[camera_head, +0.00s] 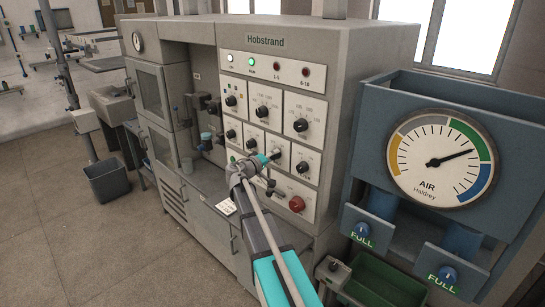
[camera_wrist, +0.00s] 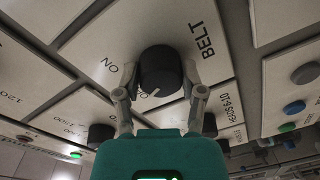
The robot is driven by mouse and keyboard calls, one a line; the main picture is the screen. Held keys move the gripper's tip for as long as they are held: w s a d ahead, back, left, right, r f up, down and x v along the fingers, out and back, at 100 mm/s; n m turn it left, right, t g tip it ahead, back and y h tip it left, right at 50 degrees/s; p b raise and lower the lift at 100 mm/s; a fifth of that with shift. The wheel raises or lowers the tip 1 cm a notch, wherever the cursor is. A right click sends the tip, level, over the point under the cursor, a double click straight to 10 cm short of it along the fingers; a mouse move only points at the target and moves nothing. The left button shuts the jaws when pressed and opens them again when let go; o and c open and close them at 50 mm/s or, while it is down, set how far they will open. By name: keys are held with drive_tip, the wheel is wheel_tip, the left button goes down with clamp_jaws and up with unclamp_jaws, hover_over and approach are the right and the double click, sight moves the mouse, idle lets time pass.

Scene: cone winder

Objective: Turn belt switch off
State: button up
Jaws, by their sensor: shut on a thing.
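The belt switch is a round black knob (camera_wrist: 160,70) on a pale panel plate marked BELT (camera_wrist: 204,41) in the wrist view. A small white mark shows on the knob's face, towards its lower side. In the head view my gripper (camera_head: 268,158) is at the lower middle of the Hobstrand control panel and partly hides the knob there.
Other black knobs (camera_head: 301,125) sit close around, with a red button (camera_head: 297,204) below right. Lamps (camera_head: 250,62) line the panel top, white and green lit. A blue air unit with a dial gauge (camera_head: 440,158) stands at right. Open floor (camera_head: 120,250) lies at left.

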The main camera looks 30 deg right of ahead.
drive_tip(key=shift+n, duration=0.6)
drive_tip(key=o, duration=1.2)
drive_tip(key=shift+c, duration=0.2)
